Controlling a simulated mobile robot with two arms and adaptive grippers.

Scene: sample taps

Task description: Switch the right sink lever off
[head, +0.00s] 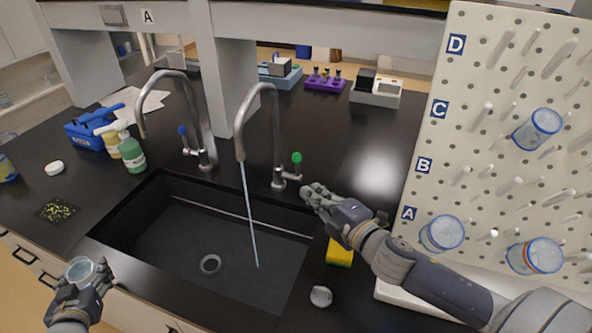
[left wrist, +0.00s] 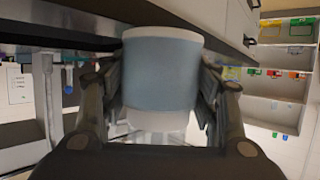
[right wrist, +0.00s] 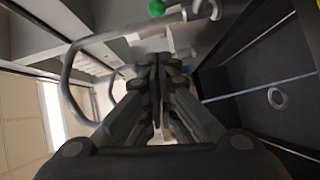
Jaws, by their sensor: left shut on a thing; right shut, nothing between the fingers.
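The right sink lever has a green knob (head: 296,158) and sits at the base of the right tap (head: 277,130) in the head view. Water (head: 250,215) runs from this tap into the sink (head: 130,222). The green knob also shows at the top of the right wrist view (right wrist: 156,8). My right gripper (head: 308,190) is shut and empty, just below and right of the lever, apart from it. My left gripper (head: 84,275) is shut on a cup (left wrist: 160,70), held at the left front beyond the counter edge. The left tap (head: 190,110) has a blue knob (head: 182,130).
A pegboard (head: 500,130) with several beakers stands at the right. A yellow sponge (head: 339,252) and a small clear item (head: 321,296) lie right of the sink. A green bottle (head: 132,153) stands left.

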